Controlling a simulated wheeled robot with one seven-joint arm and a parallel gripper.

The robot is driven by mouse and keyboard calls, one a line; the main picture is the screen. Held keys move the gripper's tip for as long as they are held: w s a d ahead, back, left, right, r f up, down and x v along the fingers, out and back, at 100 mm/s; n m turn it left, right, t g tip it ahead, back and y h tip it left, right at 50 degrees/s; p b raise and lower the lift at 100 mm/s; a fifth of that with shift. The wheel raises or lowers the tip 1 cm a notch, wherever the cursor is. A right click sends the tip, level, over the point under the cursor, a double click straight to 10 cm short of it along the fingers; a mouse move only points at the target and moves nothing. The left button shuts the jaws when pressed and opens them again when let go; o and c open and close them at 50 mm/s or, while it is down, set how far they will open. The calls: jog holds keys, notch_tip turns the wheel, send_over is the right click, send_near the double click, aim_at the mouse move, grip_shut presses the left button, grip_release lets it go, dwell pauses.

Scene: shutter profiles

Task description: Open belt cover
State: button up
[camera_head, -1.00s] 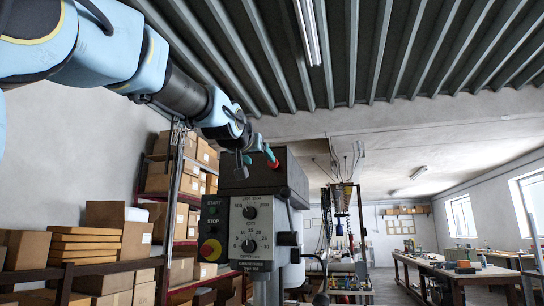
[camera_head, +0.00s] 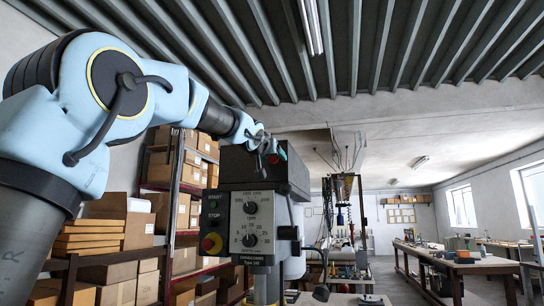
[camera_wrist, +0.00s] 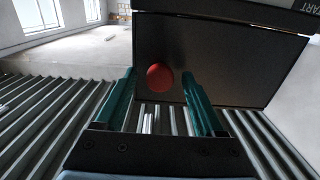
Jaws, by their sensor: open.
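The drill press stands in the middle of the head view, with its dark belt cover (camera_head: 236,168) as a box on top. The cover looks closed. A round red knob (camera_wrist: 159,77) sits on the cover's dark side in the wrist view; a bit of it shows in the head view (camera_head: 274,159). My gripper (camera_wrist: 159,78) is open, its two teal fingers on either side of the knob with gaps between. I cannot tell how deep the knob lies between the fingertips. In the head view my gripper (camera_head: 274,150) is at the cover's upper right side and hides part of it.
Below the cover is a control panel (camera_head: 252,228) with dials and a red-yellow stop button (camera_head: 211,243). Shelves with cardboard boxes (camera_head: 160,208) stand behind on the left. A workbench (camera_head: 455,262) is at the right. Free air lies right of the cover.

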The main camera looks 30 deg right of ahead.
jog(key=shift+c, duration=0.3)
grip_shut()
dwell(0.3)
dwell(0.8)
